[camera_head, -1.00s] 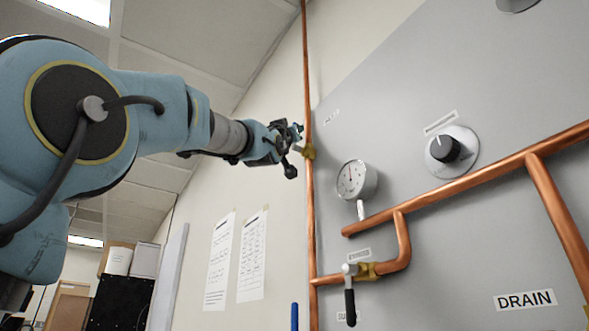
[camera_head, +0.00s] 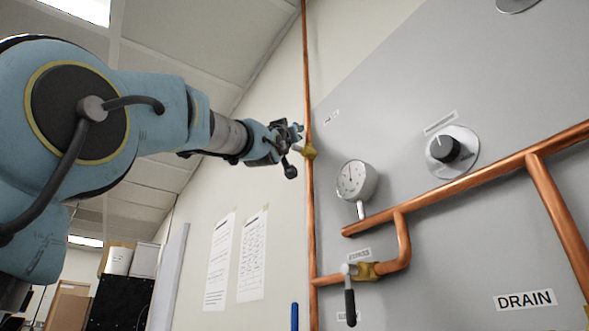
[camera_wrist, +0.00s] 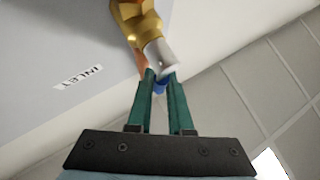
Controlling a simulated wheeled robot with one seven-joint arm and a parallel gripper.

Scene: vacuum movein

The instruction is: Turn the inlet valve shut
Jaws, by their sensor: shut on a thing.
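The inlet valve has a brass body (camera_head: 309,151) on the vertical copper pipe (camera_head: 307,75) at the panel's left edge. In the wrist view its brass body (camera_wrist: 137,22) and white stem (camera_wrist: 159,54) show at the top. A small blue part of its handle (camera_wrist: 160,87) shows between my fingers. The INLET label (camera_wrist: 78,77) is on the panel to the left. My gripper (camera_wrist: 160,80) is shut on the valve handle close to the stem. In the head view my gripper (camera_head: 297,132) is beside the valve, and most of the handle is hidden.
The grey panel carries a gauge (camera_head: 357,180), a black knob (camera_head: 445,149), a lower valve with a black lever (camera_head: 350,300) and a DRAIN label (camera_head: 525,300). A blue handle (camera_head: 294,316) shows at the bottom edge. Two papers (camera_head: 236,255) hang on the wall.

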